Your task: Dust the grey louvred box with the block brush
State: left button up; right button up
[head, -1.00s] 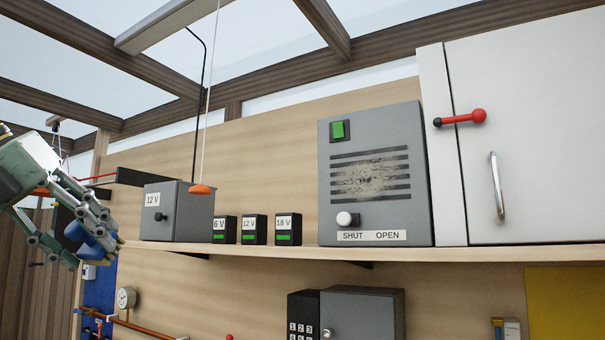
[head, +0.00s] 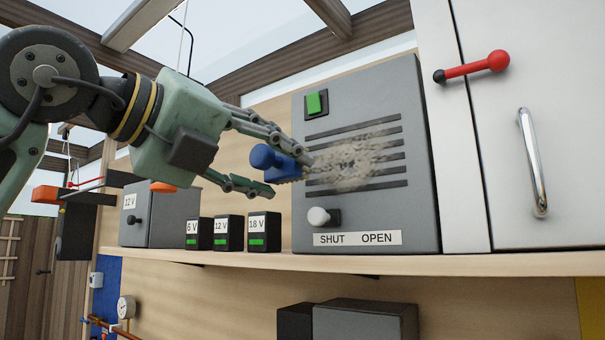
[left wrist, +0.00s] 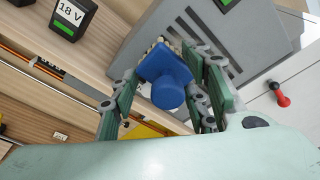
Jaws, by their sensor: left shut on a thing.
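The grey louvred box (head: 372,110) stands on the shelf in the head view, with dark slots and a dusty patch (head: 350,165) over their middle. It has a green switch at its upper left, a white knob at its lower left and a SHUT / OPEN label. My left gripper (head: 286,168) is shut on the blue block brush (head: 268,158), just left of the dusty patch. The brush's pale bristles point toward the box; whether they touch it I cannot tell. The left wrist view shows the blue brush (left wrist: 166,78) between the fingers. My right gripper is not in view.
Three black battery blocks (head: 228,233) and a grey 12 V box (head: 160,213) stand left on the shelf (head: 470,263). A white cabinet (head: 545,80) with a red-knobbed lever (head: 472,67) and metal handle adjoins the right. A dark grey box sits below the shelf.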

aim_at(286, 183)
pick_arm(q)
jog(key=shift+w+d+r, duration=0.15)
jog(key=shift+w+d, duration=0.05)
jog(key=shift+d, duration=0.05)
jog(key=shift+s+a+r, duration=0.15)
jog(key=shift+s+a, duration=0.05)
jog(key=shift+s+a+r+p, duration=0.15)
jog(key=shift+a+r+p, duration=0.15)
jog(key=shift+p, duration=0.5)
jog(key=x, duration=0.3)
jog(key=shift+p, duration=0.4)
jog(key=shift+x, duration=0.8)
jog(key=shift+a, duration=0.25)
jog(key=shift+s+a, duration=0.1)
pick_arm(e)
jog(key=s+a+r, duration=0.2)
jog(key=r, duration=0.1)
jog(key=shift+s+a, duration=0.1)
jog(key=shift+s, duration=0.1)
